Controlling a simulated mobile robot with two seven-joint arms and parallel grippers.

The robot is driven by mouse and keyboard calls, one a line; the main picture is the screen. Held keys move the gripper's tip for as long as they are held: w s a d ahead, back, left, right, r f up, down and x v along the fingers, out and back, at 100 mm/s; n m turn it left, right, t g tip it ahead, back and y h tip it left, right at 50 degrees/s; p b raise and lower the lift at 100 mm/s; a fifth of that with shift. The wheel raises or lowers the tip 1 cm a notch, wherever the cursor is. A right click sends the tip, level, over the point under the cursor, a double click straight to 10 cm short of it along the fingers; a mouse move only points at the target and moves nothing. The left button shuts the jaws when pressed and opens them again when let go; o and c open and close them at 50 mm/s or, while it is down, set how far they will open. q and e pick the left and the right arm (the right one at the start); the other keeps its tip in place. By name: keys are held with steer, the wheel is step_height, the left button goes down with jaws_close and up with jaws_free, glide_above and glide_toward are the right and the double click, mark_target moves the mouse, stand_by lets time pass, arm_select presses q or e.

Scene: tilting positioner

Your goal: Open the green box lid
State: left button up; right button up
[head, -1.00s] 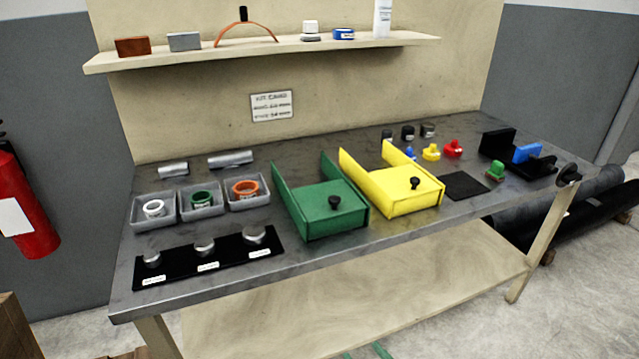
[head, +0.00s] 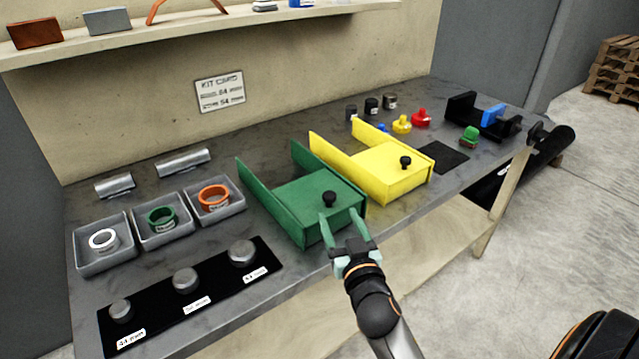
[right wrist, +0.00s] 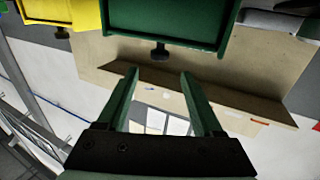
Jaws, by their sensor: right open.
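The green box (head: 298,230) stands near the table's front edge, with raised walls at its sides. Its flat green lid (head: 300,198) lies level across the top and carries a black knob (head: 329,199) near the front. The lid looks shut. My right gripper (head: 340,214) is open and empty just in front of the box, its fingertips near the knob. In the right wrist view, the knob (right wrist: 160,50) shows beyond the gap between the spread fingers (right wrist: 159,74), apart from them. My left gripper is not in view.
A yellow box (head: 390,186) with its own black knob stands close to the right of the green box. Grey trays (head: 105,262) with rings and a black mat (head: 150,318) with metal discs lie to the left. A shelf (head: 200,34) hangs above.

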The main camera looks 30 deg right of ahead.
steer(key=p, duration=0.1)
glide_toward(326, 187)
steer(key=w+r, duration=0.1)
steer(key=w, duration=0.1)
steer(key=w+r, duration=0.1)
steer(key=w, duration=0.1)
steer(key=w+d+r, duration=0.1)
steer(key=w, duration=0.1)
steer(key=shift+w+r, duration=0.15)
steer(key=shift+r, duration=0.05)
steer(key=shift+c, duration=0.2)
jaws_close()
stand_by(0.9)
